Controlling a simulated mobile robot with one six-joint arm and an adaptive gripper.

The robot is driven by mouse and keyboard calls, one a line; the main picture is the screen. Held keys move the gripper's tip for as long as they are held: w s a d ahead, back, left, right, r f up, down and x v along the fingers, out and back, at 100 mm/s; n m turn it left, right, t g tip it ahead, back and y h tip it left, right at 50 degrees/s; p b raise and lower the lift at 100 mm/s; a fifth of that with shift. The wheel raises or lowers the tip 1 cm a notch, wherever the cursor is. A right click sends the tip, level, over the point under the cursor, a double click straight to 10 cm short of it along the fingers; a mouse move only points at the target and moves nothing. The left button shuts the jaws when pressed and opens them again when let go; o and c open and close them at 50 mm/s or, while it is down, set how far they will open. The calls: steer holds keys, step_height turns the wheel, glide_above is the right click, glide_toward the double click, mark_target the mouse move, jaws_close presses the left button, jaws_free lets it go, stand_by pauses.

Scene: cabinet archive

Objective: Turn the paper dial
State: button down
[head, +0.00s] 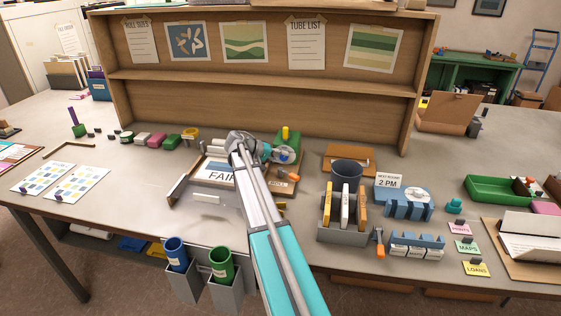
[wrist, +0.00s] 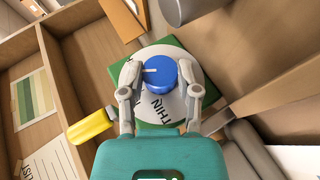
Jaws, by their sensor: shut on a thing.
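The paper dial shows in the wrist view as a white disc (wrist: 158,106) with dark lettering, partly readable as "THIN", on a green base (wrist: 178,42). A round blue knob (wrist: 164,76) with a white mark pointing left sits at its middle. My gripper (wrist: 160,73) has a finger on each side of the knob and is shut on it. A yellow handle (wrist: 90,126) stands beside the green base. In the head view my gripper (head: 282,154) is at the green device (head: 296,137), and my arm hides most of the dial.
A wooden shelf unit (head: 255,85) rises behind the dial.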

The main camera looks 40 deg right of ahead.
mark_target(280, 155)
steer(key=shift+c, duration=1.6)
jaws_free()
steer(key=s+r+t+y+p, duration=0.1)
steer(key=p, duration=0.1)
steer(key=a+r+y+p, duration=0.1)
steer(key=p, duration=0.2)
steer(key=shift+s+a+r+t, duration=0.15)
steer(key=shift+s+a+t, duration=0.1)
steer(key=shift+s+t, duration=0.15)
steer(key=r+p, duration=0.1)
steer(key=p, duration=0.1)
steer(key=a+t+y+p, duration=0.1)
steer(key=p, duration=0.1)
steer(key=shift+s+r+y, duration=0.3)
steer(key=shift+s+r, duration=0.1)
step_height(280, 155, up, 9)
steer(key=s+m+t+y+p, duration=0.1)
steer(key=t+y+p, duration=0.3)
steer(key=p, duration=0.9)
steer(key=shift+s+a+m+t+y, duration=0.15)
steer(key=shift+a+m+t+y, duration=0.15)
steer(key=shift+m+t, duration=0.45)
